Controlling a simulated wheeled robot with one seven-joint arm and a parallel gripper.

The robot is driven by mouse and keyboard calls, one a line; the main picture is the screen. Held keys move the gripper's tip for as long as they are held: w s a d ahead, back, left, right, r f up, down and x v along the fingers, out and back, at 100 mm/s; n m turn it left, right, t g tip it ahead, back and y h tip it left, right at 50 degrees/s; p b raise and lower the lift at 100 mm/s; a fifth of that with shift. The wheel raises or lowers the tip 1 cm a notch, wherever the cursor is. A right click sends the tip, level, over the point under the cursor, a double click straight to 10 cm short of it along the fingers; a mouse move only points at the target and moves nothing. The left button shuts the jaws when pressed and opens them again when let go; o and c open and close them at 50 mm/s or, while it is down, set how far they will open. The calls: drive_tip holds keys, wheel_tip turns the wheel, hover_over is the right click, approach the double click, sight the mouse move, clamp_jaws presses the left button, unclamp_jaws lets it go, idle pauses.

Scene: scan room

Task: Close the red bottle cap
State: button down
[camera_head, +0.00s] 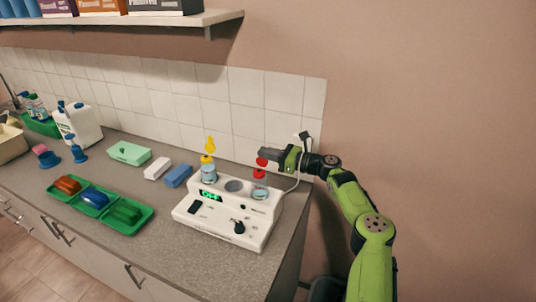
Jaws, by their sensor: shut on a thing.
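A small bottle (260,191) with a red cap (259,173) stands upright in the right side of a white device. A red upper part of the cap (262,161) shows just above the red collar, partly covered by my gripper. My gripper (268,154) reaches in from the right, at the top of the red cap, and is shut on that upper part. The fingertips are small in this view, so the exact contact is hard to see.
The white device (222,232) also holds a bottle (209,173) with a yellow cap raised above it. Blue (179,176) and white (157,167) blocks and a green tray (125,222) lie to the left. A tiled wall stands behind; a shelf (150,20) hangs above.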

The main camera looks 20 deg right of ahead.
sight(259, 174)
drive_tip(key=n+b, duration=0.1)
drive_tip(key=n, duration=0.1)
drive_tip(key=s+a+n, duration=0.1)
drive_tip(key=s+a+n+b, duration=0.1)
drive_tip(key=n, duration=0.1)
drive_tip(key=shift+f+n+b, duration=0.3)
drive_tip(key=shift+f+b, duration=0.05)
drive_tip(key=n+b, duration=0.1)
drive_tip(key=s+a+f+n+b, duration=0.1)
drive_tip(key=n, duration=0.1)
drive_tip(key=n+b, duration=0.1)
drive_tip(key=shift+s+a+f, duration=0.2)
drive_tip(key=shift+s+a, duration=0.1)
drive_tip(key=n+b, duration=0.1)
drive_tip(key=f+n+b, duration=0.1)
drive_tip(key=n, duration=0.1)
drive_tip(key=s+a+f+n+b, duration=0.1)
drive_tip(key=shift+n+b, duration=0.3)
drive_tip(key=shift+n, duration=0.1)
drive_tip(key=shift+s+a+f+n+b, duration=0.1)
drive_tip(key=shift+f+n+b, duration=0.3)
drive_tip(key=shift+n+b, duration=0.45)
drive_tip(key=shift+s+a+f+n+b, duration=0.1)
drive_tip(key=shift+f+n+b, duration=0.4)
drive_tip(key=shift+n, duration=0.45)
drive_tip(key=shift+r, duration=0.1)
drive_tip(key=c, duration=1.3)
unclamp_jaws()
drive_tip(key=shift+w, duration=0.1)
drive_tip(key=shift+r, duration=0.1)
